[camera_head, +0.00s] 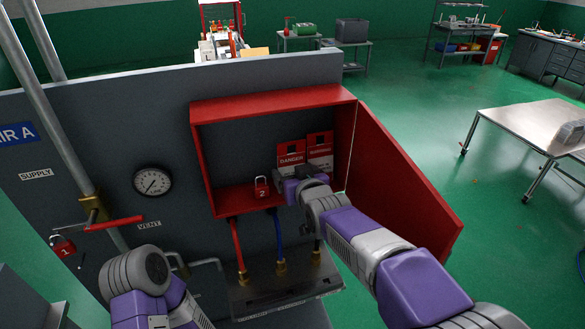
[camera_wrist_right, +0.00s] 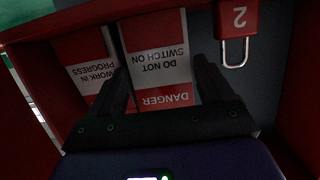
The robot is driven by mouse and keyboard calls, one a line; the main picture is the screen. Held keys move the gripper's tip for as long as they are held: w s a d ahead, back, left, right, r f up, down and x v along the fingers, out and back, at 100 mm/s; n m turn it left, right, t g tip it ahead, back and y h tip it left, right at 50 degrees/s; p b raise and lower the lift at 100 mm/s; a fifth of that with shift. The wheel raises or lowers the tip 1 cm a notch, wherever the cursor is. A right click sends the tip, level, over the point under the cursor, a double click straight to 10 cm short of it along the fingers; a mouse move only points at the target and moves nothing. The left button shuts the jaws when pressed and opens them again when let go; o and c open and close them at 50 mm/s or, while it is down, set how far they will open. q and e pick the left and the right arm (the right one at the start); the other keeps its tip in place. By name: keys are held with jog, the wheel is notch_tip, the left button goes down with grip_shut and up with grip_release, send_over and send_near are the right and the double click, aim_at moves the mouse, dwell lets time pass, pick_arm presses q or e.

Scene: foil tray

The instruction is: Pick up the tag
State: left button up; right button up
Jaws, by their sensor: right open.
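The DANGER tag (camera_head: 291,156), red and white, stands in the open red cabinet (camera_head: 270,104); it reads DO NOT SWITCH ON in the wrist view (camera_wrist_right: 158,50). A second red and white tag (camera_head: 320,148), reading WORK IN PROGRESS in the wrist view (camera_wrist_right: 88,73), stands to its right in the head view. My right gripper (camera_head: 283,181) is inside the cabinet, in front of the DANGER tag. In the wrist view its open fingers (camera_wrist_right: 163,80) lie on either side of that tag's lower picture part; contact cannot be told. My left gripper is out of view.
A red padlock marked 2 (camera_head: 262,187) is in the cabinet beside my right gripper. The cabinet door (camera_head: 398,175) stands open to the right. A gauge (camera_head: 152,181), a pipe with a red-handled valve (camera_head: 115,223) and another red padlock (camera_head: 63,247) are left.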

jog(key=c, duration=0.6)
jog(key=shift+f, duration=0.1)
jog(key=shift+c, duration=0.4)
jog(key=shift+a, duration=0.15)
